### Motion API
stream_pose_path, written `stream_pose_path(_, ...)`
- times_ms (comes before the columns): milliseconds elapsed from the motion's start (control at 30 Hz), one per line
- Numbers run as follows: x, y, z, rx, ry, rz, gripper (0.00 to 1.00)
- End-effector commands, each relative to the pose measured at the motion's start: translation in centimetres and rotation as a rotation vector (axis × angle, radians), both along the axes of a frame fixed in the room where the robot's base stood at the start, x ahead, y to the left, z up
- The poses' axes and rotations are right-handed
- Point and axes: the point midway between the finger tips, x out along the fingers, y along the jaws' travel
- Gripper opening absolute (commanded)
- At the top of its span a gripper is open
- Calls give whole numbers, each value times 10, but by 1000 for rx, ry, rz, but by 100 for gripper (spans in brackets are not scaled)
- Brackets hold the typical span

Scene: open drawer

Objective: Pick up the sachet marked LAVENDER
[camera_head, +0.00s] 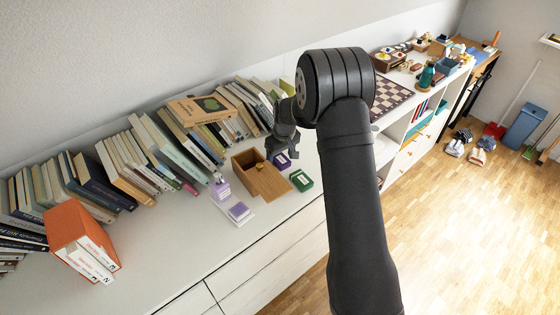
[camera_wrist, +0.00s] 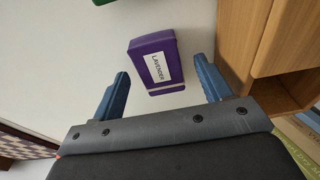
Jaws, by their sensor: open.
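The purple sachet (camera_wrist: 155,60) has a white label that reads LAVENDER and lies on the white top in the wrist view. It also shows in the head view as a small purple block (camera_head: 282,161), to the right of the wooden box. My gripper (camera_wrist: 163,83) is open, with one blue finger on each side of the sachet's near end. The sachet is between and beyond the fingertips, apart from both, and nothing is held. In the head view my gripper (camera_head: 277,152) is partly hidden and hangs by the purple block.
A wooden box (camera_head: 262,178) stands close beside the sachet. A green block (camera_head: 301,180) lies nearby. Books (camera_head: 165,150) line the wall.

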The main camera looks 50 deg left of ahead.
Motion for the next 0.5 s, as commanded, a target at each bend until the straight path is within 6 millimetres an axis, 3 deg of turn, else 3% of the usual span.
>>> stream_pose_path(267, 0, 1, -5, 2, -1, 0, 69)
stream_pose_path(500, 0, 1, -5, 2, -1, 0, 23)
